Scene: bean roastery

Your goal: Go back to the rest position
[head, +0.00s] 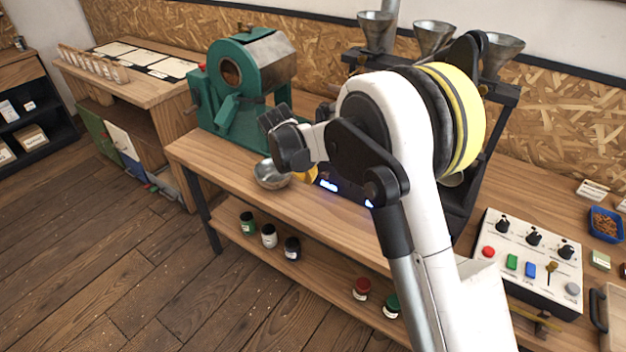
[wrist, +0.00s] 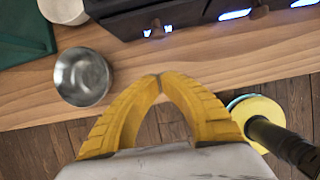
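My gripper (wrist: 158,78) shows in the wrist view with its two yellow fingers curved together and their tips meeting. Nothing is visible between them. The fingers hang over the front edge of the wooden bench (wrist: 210,87). In the head view my white and black arm reaches over the bench, and only a bit of yellow finger shows beside the metal bowl; the fingertips are hidden there. The metal bowl (head: 271,175) stands on the bench near the front edge. It also shows to the left of the fingers in the wrist view (wrist: 82,77), apart from them.
A green roaster (head: 239,92) stands at the bench's back left. Dark machinery with metal hoppers (head: 433,37) is behind my arm. A control panel (head: 529,262) and a blue tray of beans (head: 606,224) are on the right. Several jars (head: 269,236) sit on the lower shelf.

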